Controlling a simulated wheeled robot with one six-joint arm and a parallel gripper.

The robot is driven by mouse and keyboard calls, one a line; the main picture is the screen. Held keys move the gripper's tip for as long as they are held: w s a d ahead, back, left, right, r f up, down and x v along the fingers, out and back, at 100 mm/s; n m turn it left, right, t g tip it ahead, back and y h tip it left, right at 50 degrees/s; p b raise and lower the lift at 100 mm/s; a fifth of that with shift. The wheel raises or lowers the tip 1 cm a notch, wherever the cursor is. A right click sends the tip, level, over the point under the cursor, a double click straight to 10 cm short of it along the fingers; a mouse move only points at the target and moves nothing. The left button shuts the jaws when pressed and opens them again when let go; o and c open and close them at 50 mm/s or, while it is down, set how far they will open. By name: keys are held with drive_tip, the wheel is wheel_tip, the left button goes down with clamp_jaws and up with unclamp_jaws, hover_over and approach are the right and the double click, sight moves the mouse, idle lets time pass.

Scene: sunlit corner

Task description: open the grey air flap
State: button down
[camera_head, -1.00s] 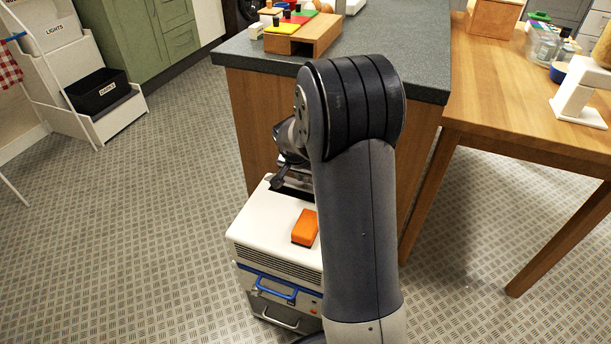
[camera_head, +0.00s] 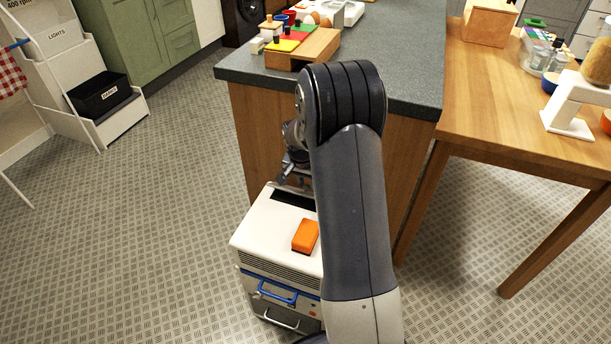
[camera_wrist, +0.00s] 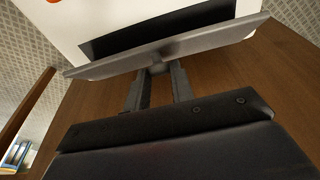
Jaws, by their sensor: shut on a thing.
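The grey air flap (camera_wrist: 215,40) is a flat plate that stands tilted up from a dark slot (camera_wrist: 150,30) in the top of the white unit (camera_wrist: 75,25). In the wrist view my gripper (camera_wrist: 160,72) is shut on the small raised grip in the middle of the flap. In the head view the white unit (camera_head: 268,232) stands on the floor against the wooden counter, and its dark slot (camera_head: 292,198) shows at the back of its top. My gripper (camera_head: 296,172) is just above that slot, partly hidden by my arm.
An orange block (camera_head: 305,235) lies on the unit's top. A blue handle (camera_head: 275,293) is on its front. The wooden counter side (camera_head: 262,130) is close behind the gripper. A wooden table (camera_head: 480,120) stands at right. The floor at left (camera_head: 150,220) is clear.

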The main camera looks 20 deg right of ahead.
drive_tip(key=shift+w+d+r+g+y+p, duration=0.5)
drive_tip(key=shift+d+g+y+p, duration=0.15)
drive_tip(key=shift+p, duration=1.4)
drive_tip(key=shift+w+d+f+g+y+p, duration=0.25)
drive_tip(key=shift+w+g+y+p, duration=0.25)
drive_tip(key=shift+p, duration=0.3)
drive_tip(key=shift+s, duration=0.1)
drive_tip(key=c, duration=1.2)
unclamp_jaws()
drive_tip(key=shift+c, duration=0.2)
wheel_tip(320, 180, up, 11)
drive_tip(key=p, duration=0.1)
drive_tip(key=shift+w+d+f, duration=0.15)
drive_tip(key=shift+w+d, duration=0.1)
drive_tip(key=shift+d, duration=0.05)
